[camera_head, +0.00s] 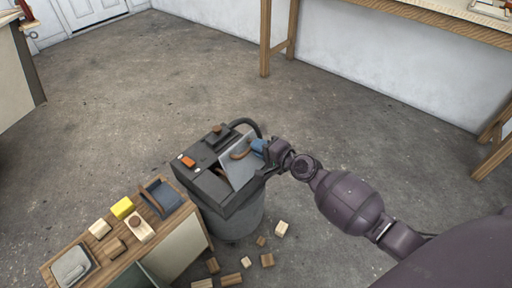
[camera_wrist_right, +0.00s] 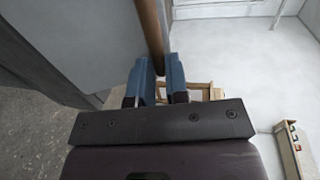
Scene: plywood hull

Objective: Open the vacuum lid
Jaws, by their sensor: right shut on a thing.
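The vacuum (camera_head: 232,222) is a dark grey canister with a boxy top, standing on the floor at the lower middle of the head view. Its lid (camera_head: 238,170) is a light grey panel that appears tilted up from the top. A curved brown handle (camera_head: 240,153) is on the lid. My right gripper (camera_head: 259,147) reaches in from the right and is shut on the handle. In the right wrist view, the brown handle (camera_wrist_right: 152,35) runs between the blue fingers (camera_wrist_right: 158,80), with the grey lid (camera_wrist_right: 85,40) at left. My left gripper is not in view.
A low wooden bench (camera_head: 100,245) with several blocks stands left of the vacuum. Several loose wooden blocks (camera_head: 267,260) lie on the floor in front. A wooden table (camera_head: 440,18) stands at the back right. The floor behind the vacuum is clear.

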